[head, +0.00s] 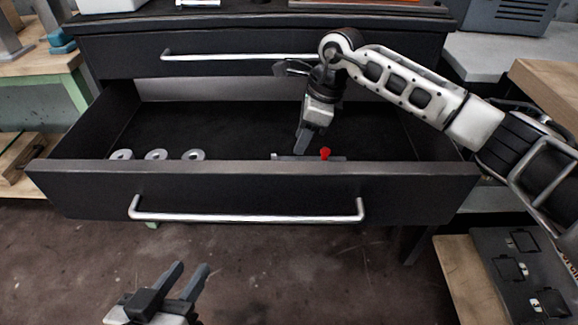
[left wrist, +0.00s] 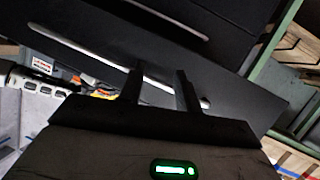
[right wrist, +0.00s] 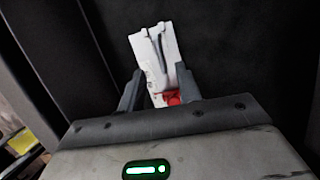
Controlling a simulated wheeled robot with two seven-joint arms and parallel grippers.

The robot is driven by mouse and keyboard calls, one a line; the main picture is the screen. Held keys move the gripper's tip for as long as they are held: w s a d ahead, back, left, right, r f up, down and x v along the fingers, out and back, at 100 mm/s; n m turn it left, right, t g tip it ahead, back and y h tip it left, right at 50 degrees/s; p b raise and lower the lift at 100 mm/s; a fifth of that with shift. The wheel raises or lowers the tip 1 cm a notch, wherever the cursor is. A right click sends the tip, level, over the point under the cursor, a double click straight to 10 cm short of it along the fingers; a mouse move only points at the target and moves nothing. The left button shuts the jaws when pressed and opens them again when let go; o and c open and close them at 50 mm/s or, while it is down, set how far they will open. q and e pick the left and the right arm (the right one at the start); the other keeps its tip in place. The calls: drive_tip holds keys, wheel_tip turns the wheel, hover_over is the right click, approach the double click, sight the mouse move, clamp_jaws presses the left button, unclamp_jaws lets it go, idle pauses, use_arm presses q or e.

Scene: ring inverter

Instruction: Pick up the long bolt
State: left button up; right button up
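The open lower drawer (head: 240,185) holds a pale grey, grooved piece with a red knob (head: 325,153) near its front wall. In the right wrist view, the pale piece (right wrist: 146,52) lies between my finger lines, with the red part (right wrist: 173,98) near the fingers. A thin dark strip runs along the piece; I cannot tell if this is the long bolt. My right gripper (head: 309,140) points down into the drawer, its fingers (right wrist: 157,90) apart; contact is unclear. My left gripper (head: 188,269) is open and empty in front of the drawer, also in its wrist view (left wrist: 160,80).
Several grey rings (head: 156,155) sit at the drawer's left front. The drawer's front wall and long handle (head: 245,217) stand before the pale piece. An upper drawer (head: 220,50) is above. The drawer's middle floor is clear.

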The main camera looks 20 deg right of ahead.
drive_tip(key=b+x, duration=0.2)
drive_tip(key=x, duration=0.4)
drive_tip(key=shift+d, duration=0.2)
clamp_jaws()
